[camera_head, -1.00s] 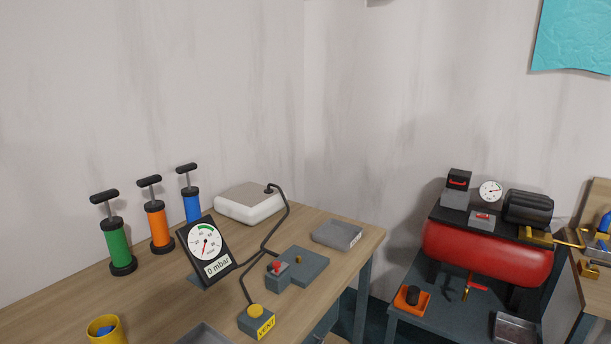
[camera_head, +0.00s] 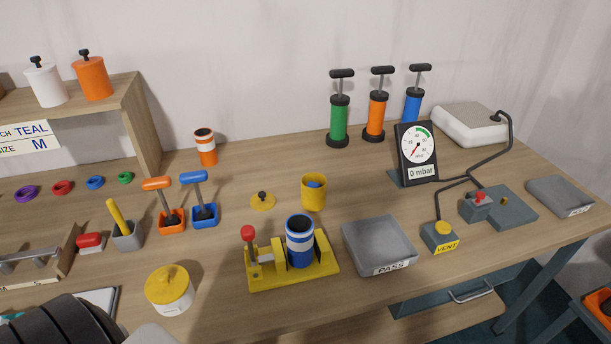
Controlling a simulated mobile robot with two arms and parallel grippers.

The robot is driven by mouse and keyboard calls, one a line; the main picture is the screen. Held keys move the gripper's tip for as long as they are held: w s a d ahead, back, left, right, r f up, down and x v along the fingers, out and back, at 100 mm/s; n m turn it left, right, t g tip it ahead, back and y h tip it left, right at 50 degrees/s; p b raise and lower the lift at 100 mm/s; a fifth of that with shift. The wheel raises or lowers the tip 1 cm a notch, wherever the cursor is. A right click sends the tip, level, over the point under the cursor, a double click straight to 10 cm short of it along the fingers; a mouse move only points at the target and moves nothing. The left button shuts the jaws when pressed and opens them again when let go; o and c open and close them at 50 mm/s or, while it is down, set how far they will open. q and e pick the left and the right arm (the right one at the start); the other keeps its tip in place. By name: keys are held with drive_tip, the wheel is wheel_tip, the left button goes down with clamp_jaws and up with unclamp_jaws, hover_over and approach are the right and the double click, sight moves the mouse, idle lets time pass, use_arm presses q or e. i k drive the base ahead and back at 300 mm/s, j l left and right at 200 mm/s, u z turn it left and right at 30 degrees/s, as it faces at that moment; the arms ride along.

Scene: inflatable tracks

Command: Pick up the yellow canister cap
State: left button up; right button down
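A flat yellow cap with a small black knob (camera_head: 262,201) lies on the wooden table, knob up. Just right of it, apart, stands an open yellow canister (camera_head: 314,196) with something blue inside. A dark ribbed part and a grey part at the bottom left edge appear to be my own arm. No fingertips of either gripper show.
A yellow clamp fixture (camera_head: 292,277) holding a blue-and-white cylinder stands in front of the cap. Right of it is a grey PASS tray (camera_head: 378,235). Blue (camera_head: 205,213) and orange (camera_head: 171,220) handled tools stand left of the cap. Behind the cap the table is mostly bare.

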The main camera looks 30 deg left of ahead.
sight(262, 200)
drive_tip(key=u, duration=0.95)
